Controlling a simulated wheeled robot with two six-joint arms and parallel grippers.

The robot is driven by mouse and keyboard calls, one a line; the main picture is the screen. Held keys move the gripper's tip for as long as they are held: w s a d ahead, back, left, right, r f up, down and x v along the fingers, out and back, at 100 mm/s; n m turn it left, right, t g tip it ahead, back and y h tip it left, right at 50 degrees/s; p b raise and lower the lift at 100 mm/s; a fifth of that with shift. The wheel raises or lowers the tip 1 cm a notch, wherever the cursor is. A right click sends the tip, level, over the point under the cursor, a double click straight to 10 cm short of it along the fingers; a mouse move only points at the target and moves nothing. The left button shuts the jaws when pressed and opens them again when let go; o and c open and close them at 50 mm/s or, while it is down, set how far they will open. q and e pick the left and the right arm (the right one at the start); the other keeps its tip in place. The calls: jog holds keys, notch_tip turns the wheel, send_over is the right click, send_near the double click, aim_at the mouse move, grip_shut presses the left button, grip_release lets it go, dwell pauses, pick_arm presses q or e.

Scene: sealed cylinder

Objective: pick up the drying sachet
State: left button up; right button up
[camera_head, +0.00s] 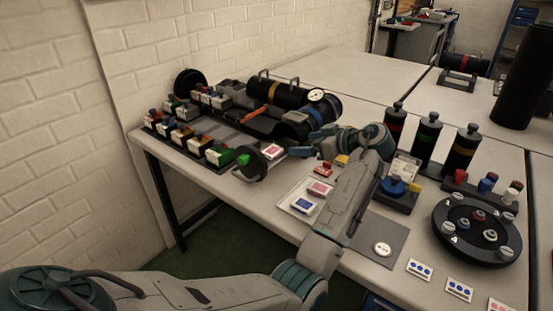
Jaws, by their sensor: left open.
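Small flat white packets that look like sachets lie on a pale tray (286,205) at the table's front edge: one with a red mark (320,188) and one with a blue mark (303,205). Another white-and-red packet (272,152) lies farther left, by the black cylinder parts. I cannot tell from the markings which is the drying sachet. My left gripper (306,143) is open, beyond the tray and to the right of the farther packet, pointing left. It appears empty and apart from the packets. My right gripper is not in view.
A black cylinder with a gauge (317,96) and a rack of coloured blocks stand at the left. Several dark bottles (428,135), a blue-topped device (394,187) and a round black carousel (472,259) stand at the right. A grey mat (389,232) holds a white disc.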

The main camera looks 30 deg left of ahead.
pick_arm(q)
notch_tip(320, 180, down, 2)
jog(key=b, duration=0.2)
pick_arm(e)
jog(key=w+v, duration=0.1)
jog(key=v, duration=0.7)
pick_arm(q)
jog(key=p, duration=0.1)
send_near(273, 150)
jog(key=x, duration=0.3)
jog(key=p+x, duration=0.1)
jog(key=x, duration=0.3)
jog(key=shift+s+a, duration=0.15)
jog(key=shift+a, duration=0.15)
jog(key=shift+a+f, duration=0.25)
jog(key=shift+a, duration=0.05)
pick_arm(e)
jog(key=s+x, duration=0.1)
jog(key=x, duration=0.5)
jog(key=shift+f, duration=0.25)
pick_arm(q)
jog(key=shift+d, duration=0.1)
jog(key=shift+c, duration=0.4)
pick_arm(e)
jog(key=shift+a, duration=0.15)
pick_arm(q)
jog(key=c, duration=1)
